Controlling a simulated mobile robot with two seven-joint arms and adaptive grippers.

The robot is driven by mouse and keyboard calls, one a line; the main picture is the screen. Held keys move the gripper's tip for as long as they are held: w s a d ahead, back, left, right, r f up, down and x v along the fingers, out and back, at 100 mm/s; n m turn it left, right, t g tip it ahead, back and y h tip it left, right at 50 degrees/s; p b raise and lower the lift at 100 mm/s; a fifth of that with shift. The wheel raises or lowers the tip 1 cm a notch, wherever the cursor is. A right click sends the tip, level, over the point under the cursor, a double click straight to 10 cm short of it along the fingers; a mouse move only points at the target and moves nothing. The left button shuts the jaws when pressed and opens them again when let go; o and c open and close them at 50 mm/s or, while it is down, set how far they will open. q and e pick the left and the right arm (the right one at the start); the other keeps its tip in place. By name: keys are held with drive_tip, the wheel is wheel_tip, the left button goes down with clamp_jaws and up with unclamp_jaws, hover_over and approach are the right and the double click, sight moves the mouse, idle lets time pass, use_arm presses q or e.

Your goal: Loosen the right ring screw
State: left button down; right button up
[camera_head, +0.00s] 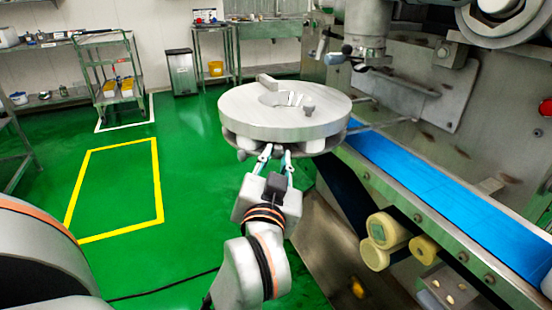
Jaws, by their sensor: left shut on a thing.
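A thick grey round plate (240,113) with a central opening sits in the middle of the camera_head view. I cannot tell which part is the right ring screw. My left gripper (276,152) reaches up to the underside of the plate's front rim. It is shut on a part there, mostly hidden by the fingers and rim. My right gripper is not in view.
The machine with a blue conveyor belt (430,190) stands close at the right. A metal nozzle assembly (366,30) hangs behind the plate. A wheeled cart (110,75), bin (181,72) and tables are farther back. Green floor (190,180) at the left is open.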

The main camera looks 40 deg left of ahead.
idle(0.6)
use_arm(q)
drive_tip(key=c, duration=1.9)
unclamp_jaws()
drive_tip(key=shift+n, duration=0.3)
